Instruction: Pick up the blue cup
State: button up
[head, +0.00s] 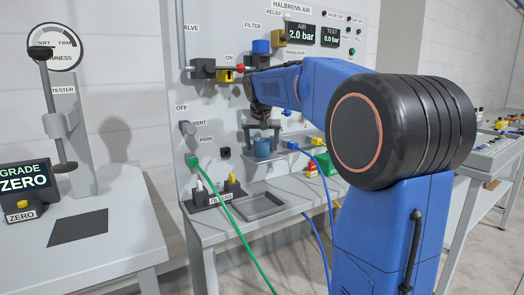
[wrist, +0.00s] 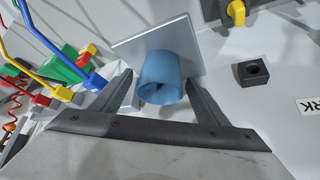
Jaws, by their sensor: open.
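The blue cup (head: 262,148) stands on a small shelf at the grey panel in the head view. In the wrist view the blue cup (wrist: 160,78) shows near the middle, its open mouth turned partly toward the camera. My gripper (head: 262,134) is at the cup, coming from above in the head view. In the wrist view my gripper (wrist: 159,78) is open, one finger on each side of the cup, with visible gaps between fingers and cup. I cannot tell how deep the fingertips reach along it.
The grey panel (head: 225,100) rises close behind. In the wrist view a light plate (wrist: 190,48) lies behind the cup, and a black socket (wrist: 253,72) is at right. Colored plugs and cables (wrist: 95,82) are at left. A green hose (head: 222,212) hangs in front of the bench.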

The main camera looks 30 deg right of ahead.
jog(key=shift+w+f, duration=0.1)
jog(key=shift+f, duration=0.05)
jog(key=c, duration=1.1)
